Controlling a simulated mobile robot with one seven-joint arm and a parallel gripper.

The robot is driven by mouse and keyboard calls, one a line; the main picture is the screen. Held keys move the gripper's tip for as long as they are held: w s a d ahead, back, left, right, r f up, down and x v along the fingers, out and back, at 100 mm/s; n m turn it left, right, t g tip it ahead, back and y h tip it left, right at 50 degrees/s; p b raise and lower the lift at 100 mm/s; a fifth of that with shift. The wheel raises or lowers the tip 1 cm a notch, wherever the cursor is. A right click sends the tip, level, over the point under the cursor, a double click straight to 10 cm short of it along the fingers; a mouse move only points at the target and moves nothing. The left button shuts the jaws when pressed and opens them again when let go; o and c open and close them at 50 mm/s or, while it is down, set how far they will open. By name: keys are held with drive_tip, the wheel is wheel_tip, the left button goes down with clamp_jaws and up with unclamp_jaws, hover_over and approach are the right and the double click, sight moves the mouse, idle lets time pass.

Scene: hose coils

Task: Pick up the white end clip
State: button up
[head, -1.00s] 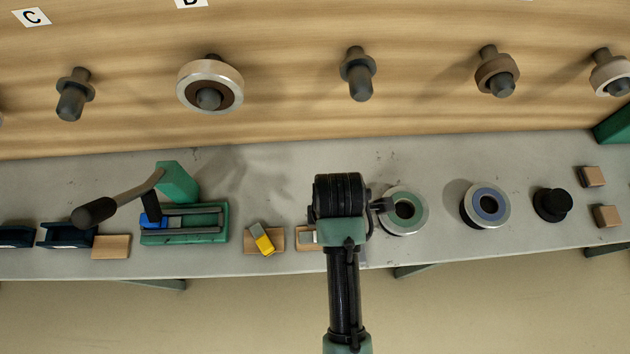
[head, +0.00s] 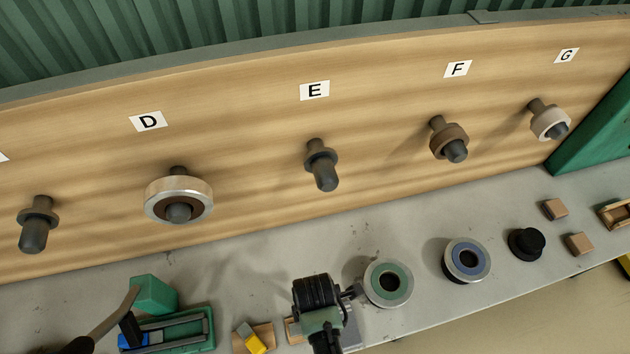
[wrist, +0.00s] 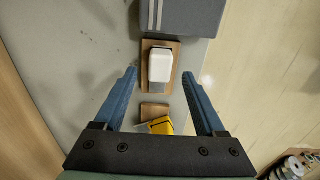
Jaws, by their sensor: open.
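The white end clip (wrist: 160,65) lies on a small wooden block (wrist: 147,84) in the wrist view. My gripper (wrist: 159,74) is open, with its blue fingertips on either side of the clip in the picture and nothing between them held. I cannot tell the height left between fingers and clip. In the head view my arm (head: 316,294) hides the clip, and only an edge of its wooden block (head: 292,331) shows.
A yellow clip (wrist: 161,126) lies on another block close by; it also shows in the head view (head: 252,340). A dark grey box-like thing (wrist: 185,17) stands just beyond the white clip. Coils with green (head: 388,283) and blue (head: 467,260) centres lie to the right on the bench.

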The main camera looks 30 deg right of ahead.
drive_tip(key=shift+f, duration=1.95)
clamp_jaws()
